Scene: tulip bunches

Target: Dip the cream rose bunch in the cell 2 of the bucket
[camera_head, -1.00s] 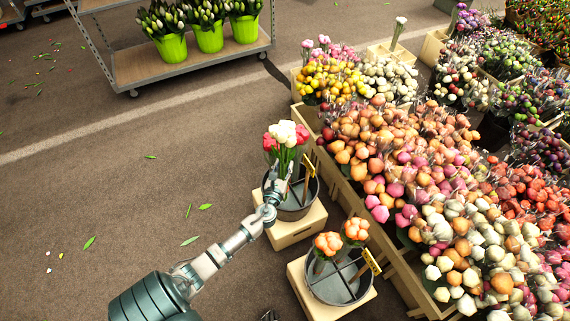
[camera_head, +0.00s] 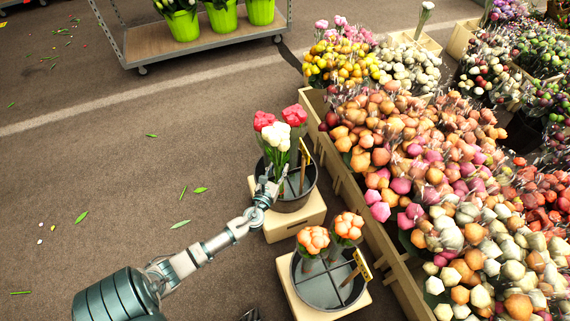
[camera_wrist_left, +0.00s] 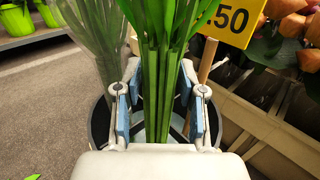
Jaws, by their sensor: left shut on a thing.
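My left gripper (camera_head: 268,187) is shut on the stems of the cream rose bunch (camera_head: 276,136), upright at the far round bucket (camera_head: 305,193). In the left wrist view, the cream bunch's green stems (camera_wrist_left: 160,60) stand between the blue pads of my left gripper (camera_wrist_left: 160,112), inside the dark bucket rim (camera_wrist_left: 99,122). Whether the stem ends touch the bucket floor is hidden. A red bunch (camera_head: 263,120) and a pink-red bunch (camera_head: 295,114) stand in the same bucket, left and right of the cream heads.
A yellow price sign (camera_wrist_left: 228,20) on a stick stands at the bucket's right. A nearer divided bucket (camera_head: 322,290) holds orange bunches (camera_head: 314,239). Flower crates (camera_head: 350,180) fill the right side; a trolley (camera_head: 200,47) stands at the back.

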